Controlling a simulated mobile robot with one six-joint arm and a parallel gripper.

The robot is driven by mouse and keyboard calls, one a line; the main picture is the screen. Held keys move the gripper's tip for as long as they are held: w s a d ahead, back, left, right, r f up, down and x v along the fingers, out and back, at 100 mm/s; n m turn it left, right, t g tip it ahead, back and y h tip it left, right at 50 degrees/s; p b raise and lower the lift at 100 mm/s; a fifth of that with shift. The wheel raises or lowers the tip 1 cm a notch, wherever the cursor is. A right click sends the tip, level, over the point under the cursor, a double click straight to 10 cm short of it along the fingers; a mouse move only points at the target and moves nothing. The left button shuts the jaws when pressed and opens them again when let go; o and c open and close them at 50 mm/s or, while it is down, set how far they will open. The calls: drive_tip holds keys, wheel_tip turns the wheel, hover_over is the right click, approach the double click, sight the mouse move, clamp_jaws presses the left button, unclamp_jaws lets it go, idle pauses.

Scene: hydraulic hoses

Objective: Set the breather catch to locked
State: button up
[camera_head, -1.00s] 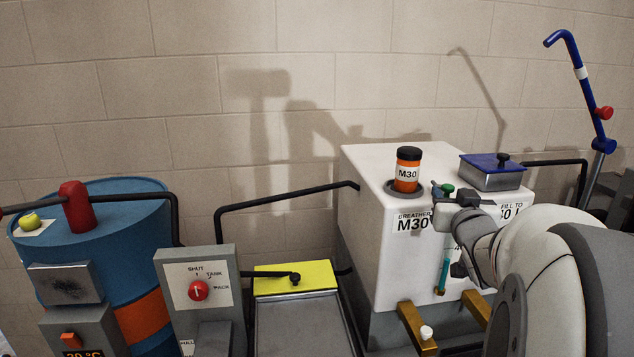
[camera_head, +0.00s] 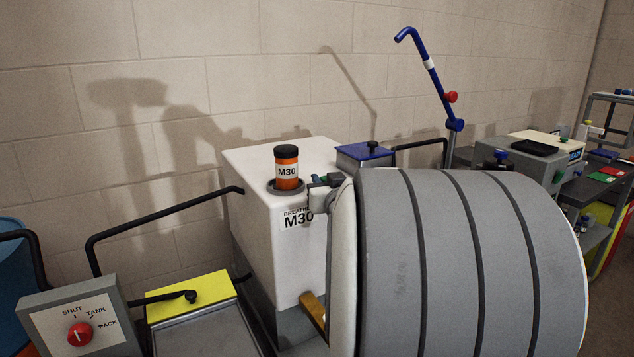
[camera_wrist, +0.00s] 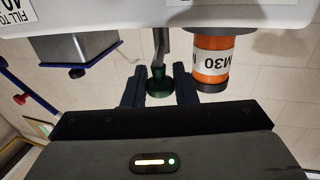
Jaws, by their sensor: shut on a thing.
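The breather catch appears as a green knob (camera_wrist: 159,83) on a grey lever (camera_wrist: 160,45) in the wrist view. My gripper (camera_wrist: 160,92) has a finger on each side of the knob and is shut on it. In the head view my gripper (camera_head: 325,183) is at the top front edge of the white tank (camera_head: 260,210), with a bit of green showing at it. An orange M30 breather canister (camera_head: 287,172) with a black cap stands upright just left of it; it also shows in the wrist view (camera_wrist: 210,62). My arm hides the tank's right front. Any locked marking is not visible.
A blue-lidded grey box (camera_head: 365,157) stands on the tank's back right. A black rail (camera_head: 160,215) runs left of the tank. A yellow panel (camera_head: 190,295) and a selector box with a red knob (camera_head: 79,333) are at the lower left. Benches stand at the right.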

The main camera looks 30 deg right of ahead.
drive_tip(key=shift+a, duration=0.2)
drive_tip(key=shift+c, duration=1)
drive_tip(key=shift+d, duration=0.15)
drive_tip(key=y+p, duration=0.1)
drive_tip(key=n+y+p, duration=0.1)
drive_tip(key=shift+s+d+r+p, duration=0.1)
drive_tip(key=shift+d+r+p, duration=0.1)
drive_tip(key=shift+d+p, duration=0.2)
drive_tip(key=shift+w+d+f+n+g+y+p, duration=0.2)
drive_tip(key=shift+d+n+g+y+p, duration=0.45)
drive_tip(key=shift+n+y+p, duration=1.5)
drive_tip(key=shift+w+d+r+n+g+y+p, duration=0.1)
drive_tip(key=shift+w+d+n+g+y+p, duration=0.35)
drive_tip(key=shift+n+y+p, duration=1.7)
drive_tip(key=shift+w+d+f+n+g+y+p, duration=0.1)
drive_tip(key=shift+d+n+g+y+p, duration=0.8)
drive_tip(key=shift+y, duration=2.5)
drive_tip(key=shift+a+n+b, duration=0.1)
drive_tip(key=shift+n+b, duration=0.2)
drive_tip(key=shift+n, duration=0.1)
